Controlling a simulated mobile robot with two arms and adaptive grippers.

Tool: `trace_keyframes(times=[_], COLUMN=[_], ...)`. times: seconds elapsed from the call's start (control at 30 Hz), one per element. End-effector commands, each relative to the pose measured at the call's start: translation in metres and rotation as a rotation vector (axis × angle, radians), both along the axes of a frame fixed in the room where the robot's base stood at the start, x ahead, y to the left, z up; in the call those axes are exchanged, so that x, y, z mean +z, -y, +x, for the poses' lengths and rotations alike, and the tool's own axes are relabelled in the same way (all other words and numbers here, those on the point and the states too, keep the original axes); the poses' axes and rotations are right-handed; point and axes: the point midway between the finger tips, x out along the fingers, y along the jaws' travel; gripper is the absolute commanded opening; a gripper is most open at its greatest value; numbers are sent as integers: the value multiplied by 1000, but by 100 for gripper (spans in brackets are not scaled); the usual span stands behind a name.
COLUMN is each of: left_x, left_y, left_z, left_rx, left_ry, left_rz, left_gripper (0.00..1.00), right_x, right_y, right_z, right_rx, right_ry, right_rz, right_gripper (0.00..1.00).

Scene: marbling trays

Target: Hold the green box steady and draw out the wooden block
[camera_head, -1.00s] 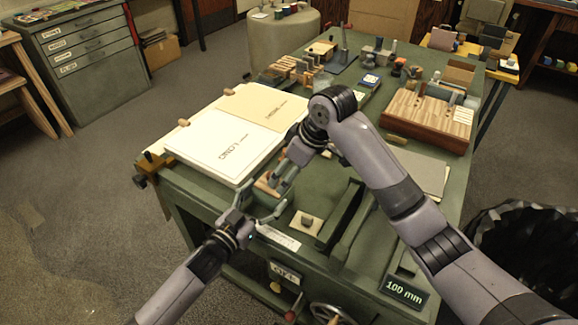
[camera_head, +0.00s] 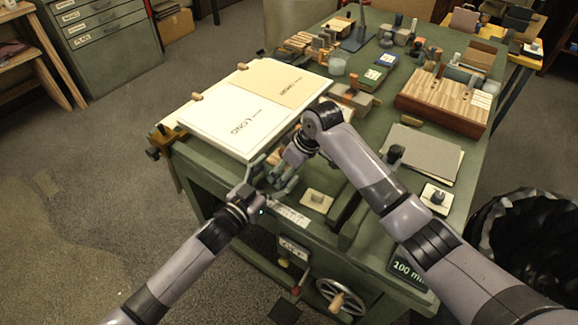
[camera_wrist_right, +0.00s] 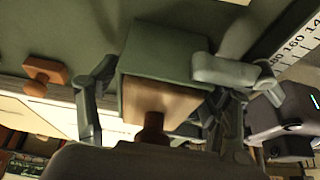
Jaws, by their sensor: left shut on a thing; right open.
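In the right wrist view, the green box (camera_wrist_right: 160,52) lies with its open end facing my right gripper. The wooden block (camera_wrist_right: 160,101) sits inside that end, with a darker knob (camera_wrist_right: 153,128) on its face. My right gripper (camera_wrist_right: 155,92) is open, one finger on each side of the box and block. My left gripper (camera_wrist_right: 225,72) comes in from the right and is shut on the box, a grey finger against its side. In the head view, my left gripper (camera_head: 270,180) and right gripper (camera_head: 287,174) are close together and largely hide the box.
A white-covered board (camera_head: 210,125) with printed sheets lies left of the grippers. A small light plate (camera_head: 316,201) and a ruler (camera_head: 292,215) are near the front edge. A wooden knob (camera_wrist_right: 42,74) shows beside the box. A wooden rack (camera_head: 440,105) stands at back right.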

Motion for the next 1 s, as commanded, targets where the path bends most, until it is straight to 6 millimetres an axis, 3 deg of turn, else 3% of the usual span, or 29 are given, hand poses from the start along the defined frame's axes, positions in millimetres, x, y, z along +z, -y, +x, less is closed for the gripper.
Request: trace_keyframes(times=[0.77,0.8,1.0], left_x=[0,0,0], left_y=[0,0,0], left_z=[0,0,0], left_rx=[0,0,0], left_ry=[0,0,0], left_rz=[0,0,0], left_gripper=[41,41,41], right_x=[1,1,1], right_y=[0,0,0], right_z=[0,0,0], right_rx=[0,0,0], right_ry=[0,0,0], right_rz=[0,0,0], right_gripper=[23,59,72])
